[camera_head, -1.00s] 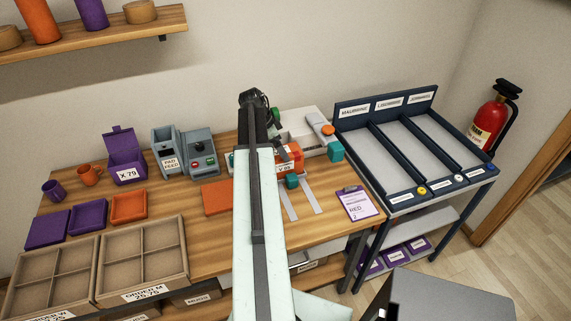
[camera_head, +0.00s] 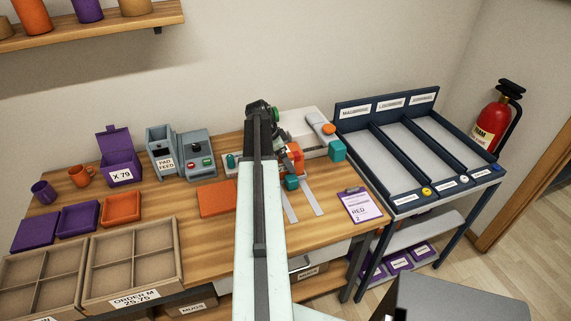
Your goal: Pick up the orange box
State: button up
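The orange box (camera_head: 296,160) is on the right half of the wooden table, just right of my arm, by the white and grey machine. Only part of it shows; its left side and its label are hidden. My gripper (camera_head: 279,157) is at the left side of the orange box, largely behind my own arm. The fingers are too small and covered to tell whether they are open or shut, or whether they touch the box.
The white machine (camera_head: 300,127) with teal blocks stands behind. A flat orange pad (camera_head: 216,198) lies left of my arm. A clipboard (camera_head: 359,205) lies right. A purple box (camera_head: 120,166), grey machines (camera_head: 196,155) and a blue sorting rack (camera_head: 401,197) stand farther out.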

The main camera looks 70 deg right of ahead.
jog(key=shift+f, duration=0.25)
jog(key=shift+c, duration=0.3)
jog(key=c, duration=1.7)
jog(key=shift+o, duration=0.2)
jog(key=shift+r, duration=0.1)
notch_tip(320, 180, up, 18)
jog(key=p, duration=1.8)
jog(key=shift+r, duration=0.25)
